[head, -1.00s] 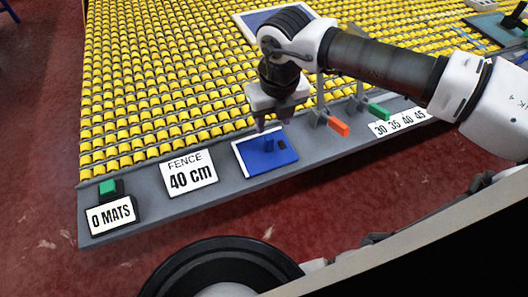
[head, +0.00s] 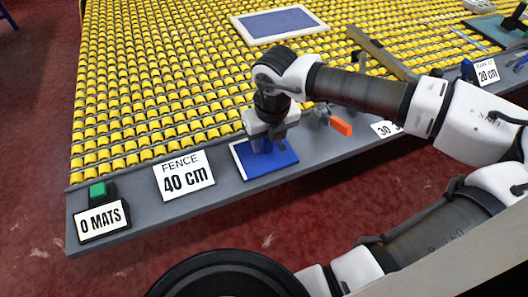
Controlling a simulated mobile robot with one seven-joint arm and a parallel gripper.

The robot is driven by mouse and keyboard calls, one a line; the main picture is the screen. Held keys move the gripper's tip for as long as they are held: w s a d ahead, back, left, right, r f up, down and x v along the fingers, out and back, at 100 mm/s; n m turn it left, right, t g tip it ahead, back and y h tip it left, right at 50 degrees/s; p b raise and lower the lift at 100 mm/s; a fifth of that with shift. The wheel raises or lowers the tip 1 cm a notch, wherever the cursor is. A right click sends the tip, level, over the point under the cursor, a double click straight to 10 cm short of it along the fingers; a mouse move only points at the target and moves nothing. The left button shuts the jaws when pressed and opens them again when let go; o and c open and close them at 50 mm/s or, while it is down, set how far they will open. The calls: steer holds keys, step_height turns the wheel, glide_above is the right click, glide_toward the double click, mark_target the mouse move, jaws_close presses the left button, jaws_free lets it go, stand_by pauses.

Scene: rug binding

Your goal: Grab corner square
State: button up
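The corner square looks to be the flat blue piece (head: 277,165) with a white edge along its left and top sides, lying on the grey front ledge. A small blue upright grip rises from it, and a dark slot marked its right part in the earlier view. My gripper (head: 268,147) points down right over this piece, with its fingertips low on either side of the blue grip. The fingers look apart, but the arm hides part of the grip, and contact with it is hard to see.
A "FENCE 40 cm" sign (head: 184,176) and a "0 MATS" sign with a green button (head: 98,190) stand left on the ledge. An orange handle (head: 341,127) is close on the right. A white-edged blue-grey mat (head: 281,24) lies on the yellow rollers (head: 150,80) behind.

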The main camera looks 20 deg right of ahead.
jaws_close()
